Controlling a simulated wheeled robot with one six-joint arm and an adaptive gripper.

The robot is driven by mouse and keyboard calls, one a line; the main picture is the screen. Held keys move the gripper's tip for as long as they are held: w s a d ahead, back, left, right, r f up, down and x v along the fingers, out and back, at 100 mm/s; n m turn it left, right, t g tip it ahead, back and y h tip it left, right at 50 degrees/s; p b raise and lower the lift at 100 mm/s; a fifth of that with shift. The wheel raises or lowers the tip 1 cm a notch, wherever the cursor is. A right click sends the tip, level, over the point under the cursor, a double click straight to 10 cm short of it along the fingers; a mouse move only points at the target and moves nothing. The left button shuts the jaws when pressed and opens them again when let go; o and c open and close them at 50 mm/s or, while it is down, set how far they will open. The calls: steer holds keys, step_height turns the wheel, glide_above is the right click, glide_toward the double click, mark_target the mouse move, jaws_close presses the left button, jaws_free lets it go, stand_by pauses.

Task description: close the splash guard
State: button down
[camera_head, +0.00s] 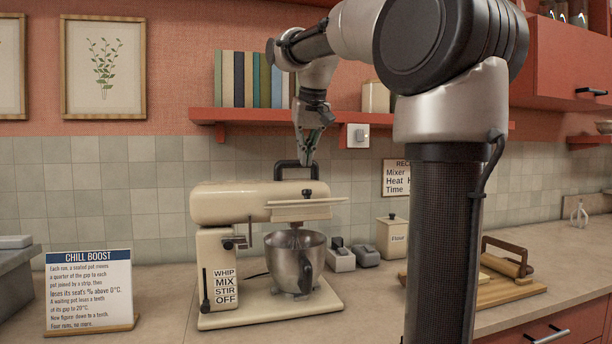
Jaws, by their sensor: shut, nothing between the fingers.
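A cream stand mixer (235,203) stands on the counter with its steel bowl (287,262) under the head. A thin pale plate (320,203) with a small black knob juts out level from the front of the head above the bowl, and it looks like the splash guard. A gap shows between it and the bowl rim. My gripper (309,160) points down above the mixer head, beside its black top handle (282,171). It is shut and holds nothing. I cannot tell whether the fingertips touch the handle.
A sign reading "Chill Boost" (90,290) stands left of the mixer. A flour canister (392,238) and small grey items are behind to the right. A red shelf (240,115) with books hangs above. A wooden board (505,291) lies right of my arm.

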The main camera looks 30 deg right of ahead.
glide_above(305, 198)
steer(key=w+d, duration=0.1)
steer(key=w, duration=0.1)
steer(key=shift+d+f, duration=0.2)
steer(key=shift+f, duration=2.45)
